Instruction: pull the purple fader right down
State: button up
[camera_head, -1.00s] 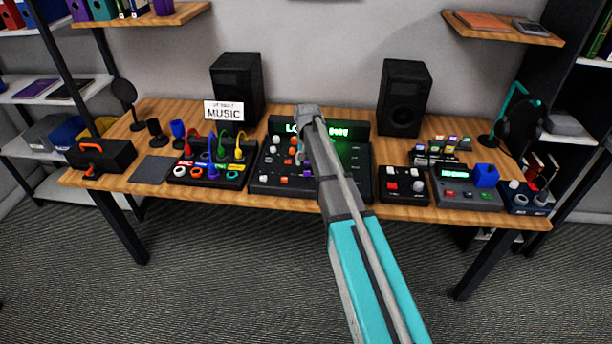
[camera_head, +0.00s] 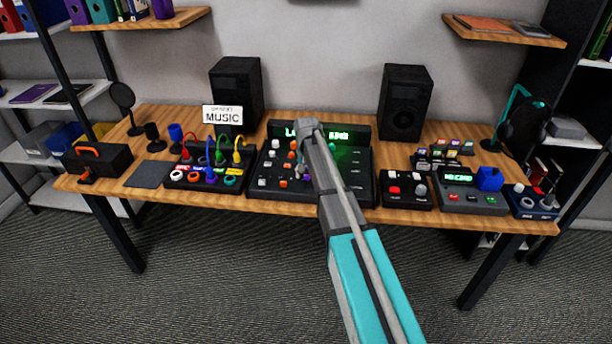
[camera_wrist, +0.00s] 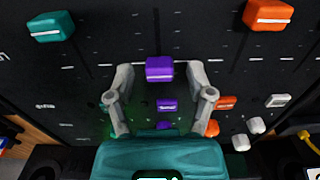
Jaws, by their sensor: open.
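The black mixer console (camera_head: 262,183) stands at the table's middle, partly hidden by my arm in the head view. In the wrist view, the purple fader (camera_wrist: 160,69) is a block-shaped cap with a pale line. My gripper (camera_wrist: 160,74) is open, with one fingertip on each side of the purple fader and a gap to each. In the head view, my gripper (camera_head: 302,166) is small and low over the console, and the fader there is too small to make out surely. A teal fader (camera_wrist: 50,27) and an orange fader (camera_wrist: 269,14) lie to either side in the wrist view.
Smaller purple (camera_wrist: 167,105) and orange (camera_wrist: 227,102) buttons and white knobs (camera_wrist: 256,125) sit near the fingers. In the head view, a patch box with cables (camera_head: 205,178) is left of the console and a small button box (camera_head: 407,190) is right of it.

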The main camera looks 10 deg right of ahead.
aim_at(305, 188)
grip_shut()
jog(key=shift+s+a, duration=0.25)
jog(key=shift+s, duration=0.45)
jog(key=shift+s+a, duration=0.25)
jog(key=shift+s, duration=0.45)
jog(key=shift+s+a, duration=0.25)
jog(key=shift+s, duration=0.45)
grip_release()
jog(key=shift+r, duration=0.1)
